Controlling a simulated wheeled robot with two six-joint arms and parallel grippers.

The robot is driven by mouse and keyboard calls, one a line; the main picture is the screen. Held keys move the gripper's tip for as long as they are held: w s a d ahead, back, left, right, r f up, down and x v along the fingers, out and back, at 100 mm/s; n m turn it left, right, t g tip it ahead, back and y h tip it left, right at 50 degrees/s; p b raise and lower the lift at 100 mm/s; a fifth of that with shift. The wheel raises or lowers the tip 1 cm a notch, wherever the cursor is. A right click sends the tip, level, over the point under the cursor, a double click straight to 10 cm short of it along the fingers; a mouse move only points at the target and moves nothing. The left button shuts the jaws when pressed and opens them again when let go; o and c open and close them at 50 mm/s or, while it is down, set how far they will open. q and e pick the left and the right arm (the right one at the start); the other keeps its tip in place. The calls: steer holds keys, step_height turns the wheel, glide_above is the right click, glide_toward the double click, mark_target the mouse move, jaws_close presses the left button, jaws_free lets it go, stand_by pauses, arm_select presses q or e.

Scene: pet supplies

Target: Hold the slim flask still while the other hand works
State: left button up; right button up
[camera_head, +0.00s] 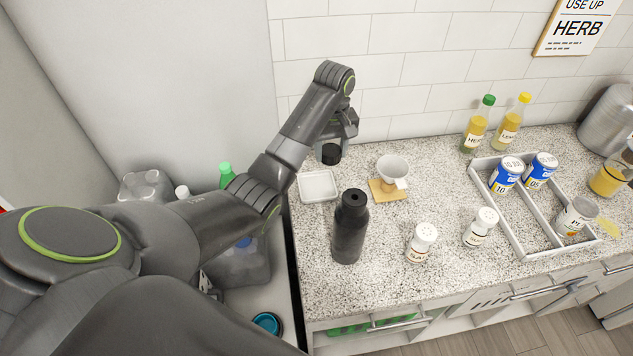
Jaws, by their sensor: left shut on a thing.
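A slim dark grey flask (348,232) stands upright on the speckled counter, in front of a white square dish. Its narrow top points up and nothing is gripping it. My left gripper (335,138) is behind the flask, apart from it, pointing down near the wall. It is shut on a small black cylinder (329,155), which looks like a lid; its fingers are partly hidden. My right gripper is not in view.
The white dish (318,186) and a white cup (392,170) on a tan mat (388,190) stand behind the flask. Two shakers (421,243) (481,227) are to its right. A divided tray (510,232) holds cans farther right. Two yellow bottles (475,124) (511,122) stand near the wall.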

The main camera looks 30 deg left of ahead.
arm_select(q)
steer(key=s+a, duration=0.2)
steer(key=a, duration=0.1)
steer(key=m, duration=0.1)
glide_above(317, 187)
step_height(317, 187, down, 6)
steer(key=shift+f+p, duration=0.45)
steer(key=shift+f, duration=1.85)
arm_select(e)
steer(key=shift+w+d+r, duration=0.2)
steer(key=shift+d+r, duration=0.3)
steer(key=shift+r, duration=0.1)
arm_select(q)
steer(key=shift+f, duration=0.1)
steer(key=o, duration=0.8)
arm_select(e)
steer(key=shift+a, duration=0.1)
